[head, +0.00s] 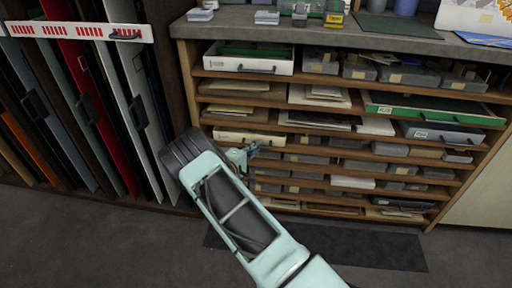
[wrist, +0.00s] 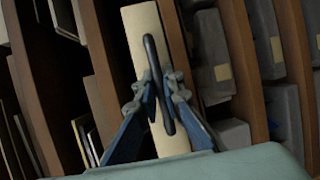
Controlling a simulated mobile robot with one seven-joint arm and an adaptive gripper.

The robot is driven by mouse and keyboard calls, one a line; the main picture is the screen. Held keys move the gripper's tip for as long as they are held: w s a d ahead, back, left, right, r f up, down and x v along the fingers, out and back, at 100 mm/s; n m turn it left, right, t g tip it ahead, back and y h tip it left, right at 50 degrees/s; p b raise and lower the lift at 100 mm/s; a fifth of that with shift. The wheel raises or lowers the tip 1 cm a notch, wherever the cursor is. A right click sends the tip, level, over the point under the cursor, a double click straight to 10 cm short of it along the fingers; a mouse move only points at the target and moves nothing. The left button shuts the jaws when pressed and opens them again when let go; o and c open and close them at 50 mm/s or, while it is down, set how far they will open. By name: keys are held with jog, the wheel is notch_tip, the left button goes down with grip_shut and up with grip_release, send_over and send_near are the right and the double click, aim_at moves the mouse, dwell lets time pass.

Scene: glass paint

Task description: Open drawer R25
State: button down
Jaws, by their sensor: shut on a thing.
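A cream drawer front (head: 235,136) sits in the left column of the shelf unit, at mid height. It also shows in the wrist view (wrist: 143,30), with a dark bar handle (wrist: 150,48) along it. My gripper (wrist: 162,90) is shut on this handle, one finger on each side of the bar. In the head view my gripper (head: 248,154) is at the drawer's front, and my arm hides part of the shelves below. I cannot read a label, so I cannot tell whether this is R25.
A white drawer (head: 235,62) and a green and white drawer (head: 425,110) are in the same unit. Grey boxes (head: 320,62) fill other shelves. Tall coloured panels with handles (head: 85,95) stand at left. A dark mat (head: 370,250) lies on the open floor.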

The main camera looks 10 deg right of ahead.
jog(key=s+a+p, duration=0.2)
jog(key=s+a, duration=0.2)
jog(key=s, duration=0.9)
jog(key=s+a+p, duration=0.3)
jog(key=s+a, duration=0.1)
jog(key=s, duration=0.9)
jog(key=shift+s+a, duration=0.3)
jog(key=shift+a, duration=0.05)
jog(key=c, duration=2)
grip_release()
jog(key=shift+c, duration=0.2)
jog(key=v, duration=1.2)
